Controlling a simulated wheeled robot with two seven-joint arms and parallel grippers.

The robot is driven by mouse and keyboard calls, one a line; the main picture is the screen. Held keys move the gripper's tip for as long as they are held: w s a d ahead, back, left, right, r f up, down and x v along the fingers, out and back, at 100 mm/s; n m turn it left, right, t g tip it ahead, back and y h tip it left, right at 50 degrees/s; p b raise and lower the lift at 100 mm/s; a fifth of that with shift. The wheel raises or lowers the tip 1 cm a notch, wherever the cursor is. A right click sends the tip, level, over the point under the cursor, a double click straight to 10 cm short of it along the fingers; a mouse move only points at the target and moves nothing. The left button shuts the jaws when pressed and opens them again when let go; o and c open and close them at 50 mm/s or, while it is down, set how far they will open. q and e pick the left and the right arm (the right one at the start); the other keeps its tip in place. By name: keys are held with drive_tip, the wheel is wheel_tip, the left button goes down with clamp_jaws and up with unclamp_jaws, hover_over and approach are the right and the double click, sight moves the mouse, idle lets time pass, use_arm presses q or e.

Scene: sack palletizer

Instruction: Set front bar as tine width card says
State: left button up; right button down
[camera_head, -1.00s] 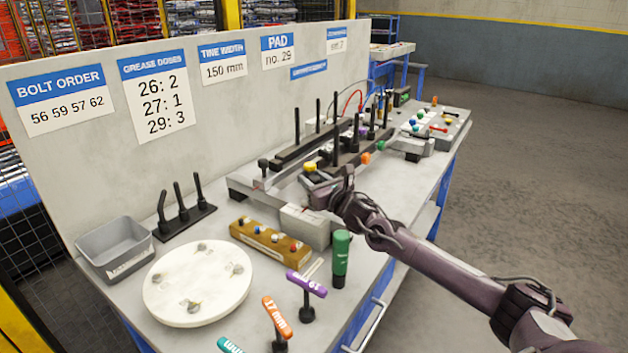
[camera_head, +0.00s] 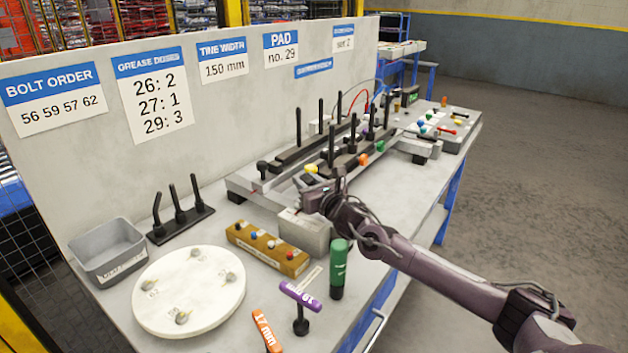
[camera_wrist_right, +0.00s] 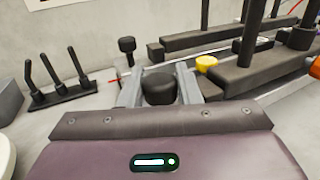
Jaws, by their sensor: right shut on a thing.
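The tine width card (camera_head: 224,69) on the grey back panel reads 150 mm. Two dark bars with upright black posts lie on the grey fixture: the rear bar (camera_head: 290,155) and the front bar (camera_head: 345,163). The front bar (camera_wrist_right: 255,77) also shows in the right wrist view, with a yellow knob (camera_wrist_right: 206,63) near its left end. My right gripper (camera_head: 314,193) is at the near end of the fixture, beside the yellow knob. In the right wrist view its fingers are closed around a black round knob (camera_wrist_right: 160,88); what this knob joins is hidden. My left gripper is out of view.
A grey block (camera_head: 305,230), a wooden strip of coloured knobs (camera_head: 267,247) and a green tube (camera_head: 338,268) stand close to my right gripper. A white disc (camera_head: 190,290) and a grey bin (camera_head: 108,250) lie nearer. A black knob (camera_wrist_right: 126,45) stands left of the rear bar.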

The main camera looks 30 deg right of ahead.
drive_tip(key=shift+r, duration=0.15)
drive_tip(key=c, duration=1.4)
unclamp_jaws()
drive_tip(key=o, duration=0.3)
drive_tip(key=shift+w+a, duration=0.15)
drive_tip(key=shift+w, duration=0.05)
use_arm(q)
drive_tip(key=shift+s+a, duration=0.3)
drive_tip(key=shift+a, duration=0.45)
use_arm(e)
drive_tip(key=shift+s+f, duration=0.25)
drive_tip(key=shift+s, duration=0.3)
drive_tip(key=s+b, duration=0.1)
drive_tip(key=s, duration=0.5)
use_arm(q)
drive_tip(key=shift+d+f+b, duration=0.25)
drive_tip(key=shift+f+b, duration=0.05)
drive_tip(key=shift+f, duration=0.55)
use_arm(e)
drive_tip(key=shift+s+r, duration=0.1)
drive_tip(key=shift+s, duration=0.25)
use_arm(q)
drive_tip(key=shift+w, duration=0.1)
